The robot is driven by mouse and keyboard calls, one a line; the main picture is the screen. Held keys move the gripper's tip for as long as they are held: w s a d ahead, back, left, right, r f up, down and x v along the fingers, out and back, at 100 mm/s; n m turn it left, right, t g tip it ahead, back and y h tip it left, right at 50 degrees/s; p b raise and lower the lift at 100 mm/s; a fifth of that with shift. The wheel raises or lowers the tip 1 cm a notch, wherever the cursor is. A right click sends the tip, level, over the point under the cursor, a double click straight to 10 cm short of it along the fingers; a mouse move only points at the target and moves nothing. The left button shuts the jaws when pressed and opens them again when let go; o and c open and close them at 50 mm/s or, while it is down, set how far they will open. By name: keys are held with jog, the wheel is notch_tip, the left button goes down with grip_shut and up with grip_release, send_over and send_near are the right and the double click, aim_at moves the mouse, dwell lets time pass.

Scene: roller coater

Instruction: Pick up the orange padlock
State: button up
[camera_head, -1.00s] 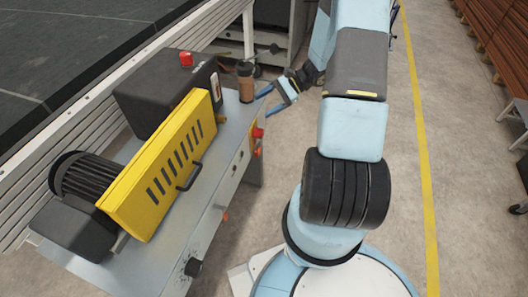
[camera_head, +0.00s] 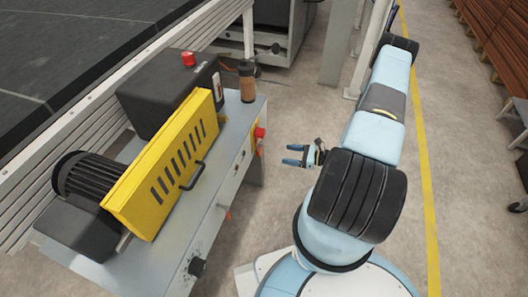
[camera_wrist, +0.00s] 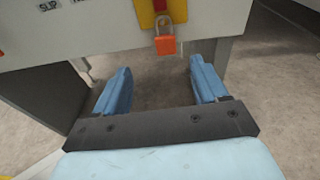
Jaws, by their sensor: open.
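The orange padlock (camera_wrist: 165,45) hangs on the front panel of the machine, below a red and yellow switch (camera_wrist: 163,7), at the top middle of the wrist view. My gripper (camera_wrist: 162,80) is open and empty, with its two blue fingers apart. In the wrist view the padlock shows above the gap between the fingertips, not between them. In the head view my gripper (camera_head: 287,154) is to the right of the machine's front panel, with a gap of floor between.
The grey machine table (camera_head: 228,150) carries a yellow guard (camera_head: 160,165), a black motor (camera_head: 85,175) and a brown cup-like container (camera_head: 247,82). Concrete floor (camera_head: 290,200) lies free between the table and my base.

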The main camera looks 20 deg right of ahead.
jog(key=f, duration=0.1)
send_near(261, 151)
jog(key=shift+m+t, duration=0.3)
jog(key=x, duration=0.4)
jog(key=shift+s+a+f, duration=0.25)
jog(key=shift+w+x, duration=0.15)
jog(key=shift+x, duration=1.15)
jog(key=shift+w+x, duration=0.15)
jog(key=shift+x, duration=1.2)
jog(key=shift+s+d+r, duration=0.1)
jog(key=shift+d, duration=0.15)
jog(key=c, duration=1.2)
